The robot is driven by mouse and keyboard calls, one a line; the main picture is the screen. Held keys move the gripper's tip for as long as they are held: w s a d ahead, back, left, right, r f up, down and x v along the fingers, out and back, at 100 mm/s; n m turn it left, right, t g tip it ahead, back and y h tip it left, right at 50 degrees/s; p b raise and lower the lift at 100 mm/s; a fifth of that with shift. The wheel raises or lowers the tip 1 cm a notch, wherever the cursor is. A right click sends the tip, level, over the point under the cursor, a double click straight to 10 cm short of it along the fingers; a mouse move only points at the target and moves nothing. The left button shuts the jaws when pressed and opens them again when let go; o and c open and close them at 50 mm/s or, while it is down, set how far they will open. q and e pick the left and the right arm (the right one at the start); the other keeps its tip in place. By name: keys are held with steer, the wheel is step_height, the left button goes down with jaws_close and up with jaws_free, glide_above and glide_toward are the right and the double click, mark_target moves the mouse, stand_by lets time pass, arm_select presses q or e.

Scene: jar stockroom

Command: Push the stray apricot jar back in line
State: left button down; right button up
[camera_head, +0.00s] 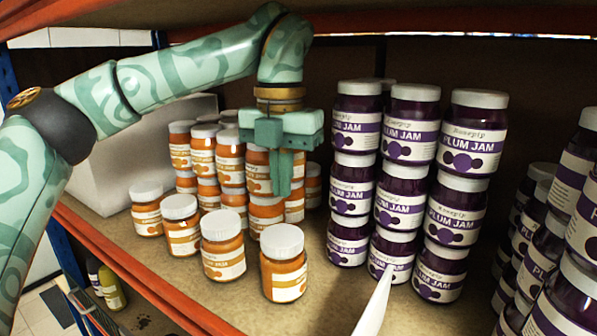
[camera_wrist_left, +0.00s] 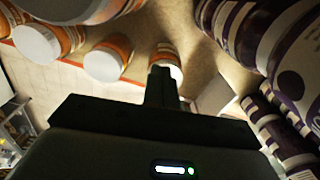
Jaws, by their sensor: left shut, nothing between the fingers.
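Orange apricot jars with white lids stand on the shelf in the head view. Single jars form a front row, from a far-left jar (camera_head: 147,213) through a second (camera_head: 181,231) and a third (camera_head: 223,256) to the nearest one (camera_head: 283,271). I cannot tell for sure which is the stray; the nearest stands at the row's right end. My left gripper (camera_head: 281,188) points down, shut and empty, above and behind that jar, in front of the stacked apricot jars (camera_head: 231,170). In the left wrist view, its fingers (camera_wrist_left: 162,72) overlap an orange jar (camera_wrist_left: 164,54). My right gripper is out of view.
Tall stacks of purple plum jam jars (camera_head: 400,205) stand right of the apricot jars, with more plum jars (camera_head: 577,200) at far right. An orange shelf edge (camera_head: 140,275) runs along the front left. A white pointed strip (camera_head: 374,308) lies front right. Bare shelf surrounds the nearest jar.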

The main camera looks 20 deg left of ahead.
mark_target(279, 226)
arm_select(q)
step_height(279, 226, down, 7)
steer(key=p, duration=0.1)
stand_by(0.3)
steer(key=shift+w+d, duration=0.15)
steer(key=shift+s+f+b, duration=0.1)
steer(key=shift+s+b, duration=0.35)
steer(key=shift+s, duration=0.8)
